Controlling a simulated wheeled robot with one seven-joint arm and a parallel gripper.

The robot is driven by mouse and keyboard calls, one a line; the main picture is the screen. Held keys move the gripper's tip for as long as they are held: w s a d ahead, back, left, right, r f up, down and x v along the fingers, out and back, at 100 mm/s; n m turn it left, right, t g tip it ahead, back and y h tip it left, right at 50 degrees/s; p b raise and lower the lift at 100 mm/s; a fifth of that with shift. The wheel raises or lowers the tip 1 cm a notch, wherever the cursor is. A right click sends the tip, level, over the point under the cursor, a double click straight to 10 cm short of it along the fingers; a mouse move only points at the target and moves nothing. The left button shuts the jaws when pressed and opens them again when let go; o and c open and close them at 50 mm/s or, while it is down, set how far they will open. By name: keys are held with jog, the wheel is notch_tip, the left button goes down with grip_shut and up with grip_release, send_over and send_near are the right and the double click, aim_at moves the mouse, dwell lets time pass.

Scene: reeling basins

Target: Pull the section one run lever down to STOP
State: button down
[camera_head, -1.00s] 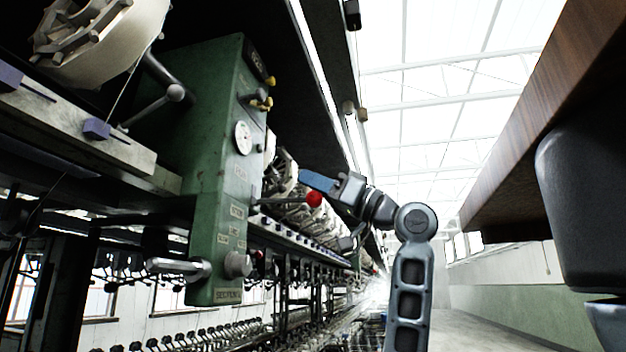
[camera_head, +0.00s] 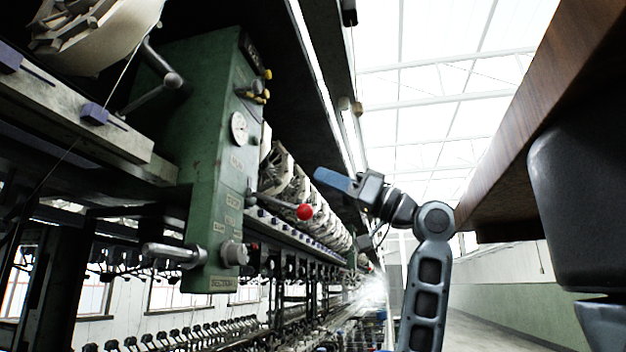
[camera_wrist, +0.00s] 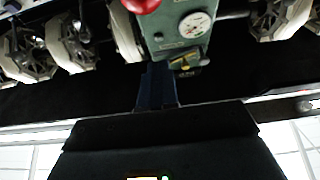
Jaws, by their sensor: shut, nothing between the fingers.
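The run lever is a dark rod with a red ball knob (camera_head: 305,211), sticking out to the right from the green section box (camera_head: 212,165) in the head view. The lever is roughly level, tilted slightly down toward the knob. My gripper (camera_head: 318,174) has blue fingers that are shut and empty. In the head view it is above and slightly right of the red knob, apart from it. In the wrist view the red knob (camera_wrist: 141,3) is cut off by the top edge, beyond the blue fingertips (camera_wrist: 158,68). The lever's rod is not clear there.
The green box carries a round gauge (camera_head: 239,129), yellow-tipped small levers (camera_head: 258,95) and a metal knob (camera_head: 234,253). A metal handle (camera_head: 174,254) sticks out low on the left. White reels (camera_head: 284,178) run behind the lever. A wooden beam (camera_head: 535,120) overhangs at right.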

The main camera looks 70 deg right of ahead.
jog(key=b+v, duration=0.4)
jog(key=v, duration=0.7)
jog(key=shift+s, duration=0.3)
jog(key=shift+d, duration=0.1)
